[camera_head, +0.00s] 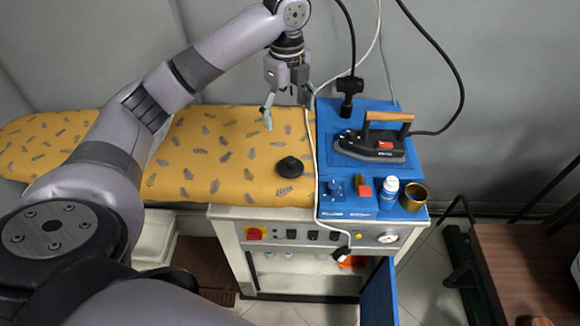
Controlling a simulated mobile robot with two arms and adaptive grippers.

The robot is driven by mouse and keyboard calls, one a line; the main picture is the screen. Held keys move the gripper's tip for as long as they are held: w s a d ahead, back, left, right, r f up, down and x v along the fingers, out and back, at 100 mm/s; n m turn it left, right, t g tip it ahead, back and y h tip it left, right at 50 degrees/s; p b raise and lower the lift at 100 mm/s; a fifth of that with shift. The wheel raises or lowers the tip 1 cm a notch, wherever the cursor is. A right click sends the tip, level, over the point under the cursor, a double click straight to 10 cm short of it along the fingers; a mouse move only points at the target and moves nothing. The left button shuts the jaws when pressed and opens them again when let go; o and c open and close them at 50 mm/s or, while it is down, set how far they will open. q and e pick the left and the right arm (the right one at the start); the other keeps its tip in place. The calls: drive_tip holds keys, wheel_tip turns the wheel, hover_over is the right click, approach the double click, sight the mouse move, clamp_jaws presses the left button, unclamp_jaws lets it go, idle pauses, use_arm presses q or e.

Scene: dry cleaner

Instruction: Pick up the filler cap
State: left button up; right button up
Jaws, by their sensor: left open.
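The filler cap appears to be the black round piece with a raised knob (290,167) lying on the yellow leaf-patterned ironing board (225,150), near its right end. My left gripper (287,106) is open and empty, with its fingers pointing down. In the picture it is above the cap, over the far part of the board, and apart from the cap. Nothing covers the cap. My right gripper is out of view.
A blue top (325,127) right of the board bears an iron (370,146) with a wooden handle, a white bottle (388,191), a brass-coloured cup (413,195) and small blue and red parts. A pale cord (314,160) runs down between board and blue top.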

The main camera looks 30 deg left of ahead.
use_arm(q)
drive_tip(key=p, duration=0.3)
approach(290, 159)
drive_tip(key=f, duration=0.5)
drive_tip(key=shift+s+a+f, duration=0.15)
drive_tip(key=shift+a+f, duration=0.05)
drive_tip(key=shift+a, duration=0.15)
drive_tip(key=f, duration=0.2)
drive_tip(key=f+p, duration=0.1)
drive_tip(key=f, duration=0.1)
drive_tip(key=shift+d, duration=0.4)
drive_tip(key=shift+f, duration=0.65)
drive_tip(key=shift+c, duration=0.6)
drive_tip(key=c, duration=1.3)
drive_tip(key=shift+r, duration=0.1)
